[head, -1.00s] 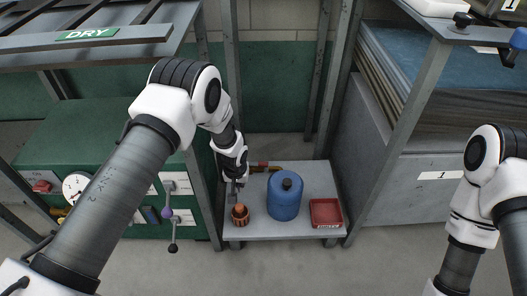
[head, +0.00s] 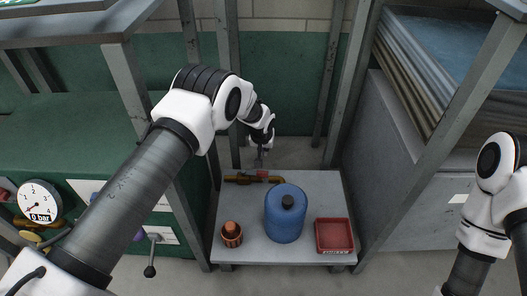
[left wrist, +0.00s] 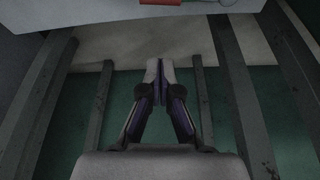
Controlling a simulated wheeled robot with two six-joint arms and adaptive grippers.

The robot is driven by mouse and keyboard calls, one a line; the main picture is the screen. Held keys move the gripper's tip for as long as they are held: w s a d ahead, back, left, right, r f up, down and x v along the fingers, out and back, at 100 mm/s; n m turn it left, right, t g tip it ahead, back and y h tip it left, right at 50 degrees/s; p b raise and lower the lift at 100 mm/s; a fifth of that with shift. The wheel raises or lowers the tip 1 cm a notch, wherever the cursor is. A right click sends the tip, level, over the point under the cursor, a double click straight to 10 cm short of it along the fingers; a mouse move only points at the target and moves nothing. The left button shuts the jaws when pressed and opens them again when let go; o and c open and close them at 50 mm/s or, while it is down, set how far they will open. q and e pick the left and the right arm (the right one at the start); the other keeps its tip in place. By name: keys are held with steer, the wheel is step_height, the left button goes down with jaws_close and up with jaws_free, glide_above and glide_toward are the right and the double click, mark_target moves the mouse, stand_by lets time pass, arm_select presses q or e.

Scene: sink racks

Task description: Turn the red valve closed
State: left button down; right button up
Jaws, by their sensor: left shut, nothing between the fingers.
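The red valve (head: 262,174) sits on a brass pipe (head: 238,179) along the back edge of a small grey shelf. My left gripper (head: 261,160) is just behind and above the valve, pointing down; whether it touches the valve I cannot tell. In the left wrist view its two fingers (left wrist: 158,72) are together with nothing between them. There a red part, likely the valve (left wrist: 160,2), shows only at the top edge, apart from the fingertips. My right gripper is out of view; only its arm shows at the right.
On the shelf (head: 270,250) stand a blue canister (head: 286,218), an orange-brown cup (head: 232,235) and a red tray (head: 334,236). Grey posts flank the shelf. A green cabinet with a gauge (head: 40,201) marked 0 bar is at left, a grey cabinet (head: 420,180) at right.

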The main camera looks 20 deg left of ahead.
mark_target(256, 173)
arm_select(q)
steer(key=b+x, duration=0.2)
steer(key=x, duration=0.3)
steer(key=shift+f+b, duration=0.3)
steer(key=shift+b, duration=0.05)
steer(key=shift+s+d+f+b, duration=0.15)
steer(key=shift+s+b, duration=0.15)
steer(key=shift+s, duration=0.65)
steer(key=shift+s+d+b, duration=0.15)
steer(key=shift+s+b, duration=0.15)
steer(key=shift+s, duration=0.65)
